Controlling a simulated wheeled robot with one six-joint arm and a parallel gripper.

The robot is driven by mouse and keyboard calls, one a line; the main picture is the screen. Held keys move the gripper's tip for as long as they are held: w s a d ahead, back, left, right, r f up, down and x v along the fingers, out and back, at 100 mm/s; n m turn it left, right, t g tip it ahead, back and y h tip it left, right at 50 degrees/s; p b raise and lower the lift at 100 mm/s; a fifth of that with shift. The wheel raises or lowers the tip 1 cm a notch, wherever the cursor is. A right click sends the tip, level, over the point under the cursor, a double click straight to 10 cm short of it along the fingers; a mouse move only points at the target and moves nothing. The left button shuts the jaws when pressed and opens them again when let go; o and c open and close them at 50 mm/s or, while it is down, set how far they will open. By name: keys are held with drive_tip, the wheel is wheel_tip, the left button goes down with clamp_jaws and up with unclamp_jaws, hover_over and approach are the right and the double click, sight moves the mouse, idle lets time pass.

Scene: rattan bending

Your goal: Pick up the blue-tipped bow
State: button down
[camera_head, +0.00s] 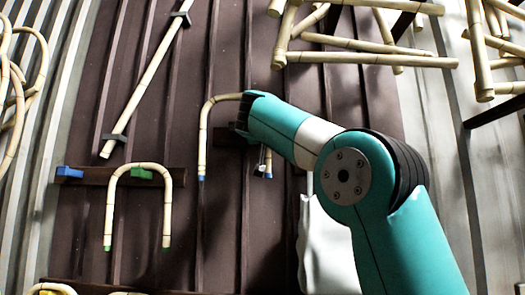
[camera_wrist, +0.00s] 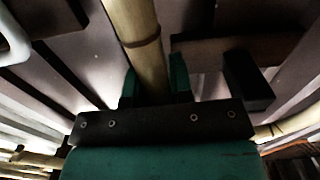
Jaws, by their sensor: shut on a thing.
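The blue-tipped bow (camera_head: 203,135) is a pale bent cane, upright in front of the dark ribbed panel in the head view. Its left leg ends in a blue tip; the top bar runs right behind my arm, and the lower end of its right leg shows below my arm. In the wrist view my gripper (camera_wrist: 155,86) has its two green fingers on either side of a pale cane (camera_wrist: 141,35), shut on it. In the head view the fingers are hidden behind my wrist. I cannot tell whether the bow touches anything behind it.
A green-tipped bow (camera_head: 110,200) hangs at the left, by a green block (camera_head: 141,173) and a blue block (camera_head: 70,171). A straight cane (camera_head: 145,80) leans above it on dark brackets. Cane frames (camera_head: 370,58) fill the top right. A white object (camera_head: 326,250) stands below my arm.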

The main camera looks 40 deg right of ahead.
drive_tip(key=b+v, duration=0.2)
drive_tip(key=v, duration=1.5)
drive_tip(key=shift+s, duration=0.2)
drive_tip(key=shift+a+r, duration=0.1)
drive_tip(key=shift+a, duration=0.05)
